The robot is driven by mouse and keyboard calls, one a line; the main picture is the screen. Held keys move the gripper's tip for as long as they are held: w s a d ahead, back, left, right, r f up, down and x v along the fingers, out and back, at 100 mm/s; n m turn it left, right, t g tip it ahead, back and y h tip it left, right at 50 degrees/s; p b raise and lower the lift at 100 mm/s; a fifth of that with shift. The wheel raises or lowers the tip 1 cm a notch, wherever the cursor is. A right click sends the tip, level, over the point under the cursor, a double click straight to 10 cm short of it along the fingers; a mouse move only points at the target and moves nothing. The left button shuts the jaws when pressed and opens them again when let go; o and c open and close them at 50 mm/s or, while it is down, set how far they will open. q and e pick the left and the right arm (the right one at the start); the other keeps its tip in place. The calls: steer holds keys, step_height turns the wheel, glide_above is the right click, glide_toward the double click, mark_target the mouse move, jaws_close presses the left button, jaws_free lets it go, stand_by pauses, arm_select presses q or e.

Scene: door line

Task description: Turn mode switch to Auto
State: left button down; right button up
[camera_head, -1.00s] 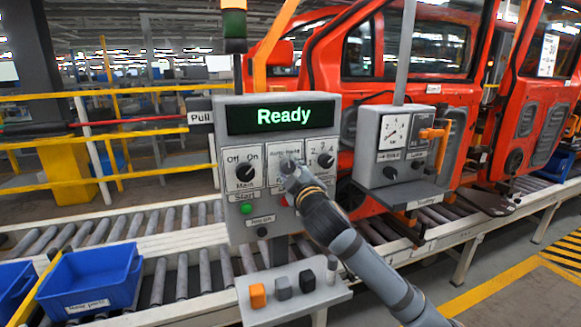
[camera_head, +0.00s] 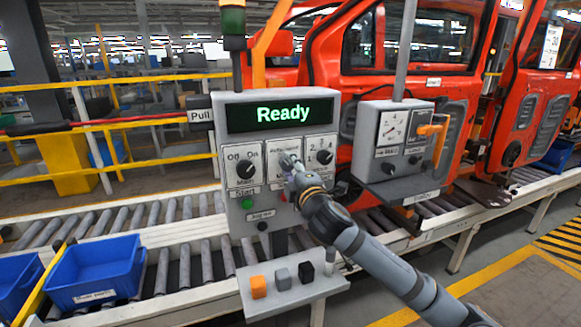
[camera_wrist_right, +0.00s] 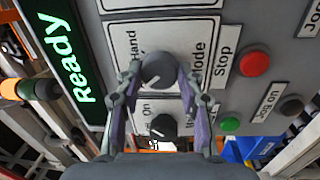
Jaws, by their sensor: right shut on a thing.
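The grey control panel (camera_head: 279,205) stands ahead of me, its display (camera_head: 282,115) reading "Ready" in green. The mode switch is the middle of three black knobs; my right gripper (camera_head: 289,166) covers most of it in the head view. In the right wrist view the mode knob (camera_wrist_right: 158,70) sits between the two fingertips of the same gripper (camera_wrist_right: 159,75), which is shut on it. The "Hand" label shows beside the knob there; the "Auto" label is hard to make out. My left gripper is not in view.
The main knob (camera_head: 245,169) is left of the mode switch and another knob (camera_head: 324,157) right. The green start button (camera_head: 247,203) and a red stop button (camera_wrist_right: 254,63) are close below. A shelf with blocks (camera_head: 307,271) juts out underneath.

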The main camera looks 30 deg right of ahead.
steer(key=shift+f, duration=0.15)
steer(key=o, duration=1.2)
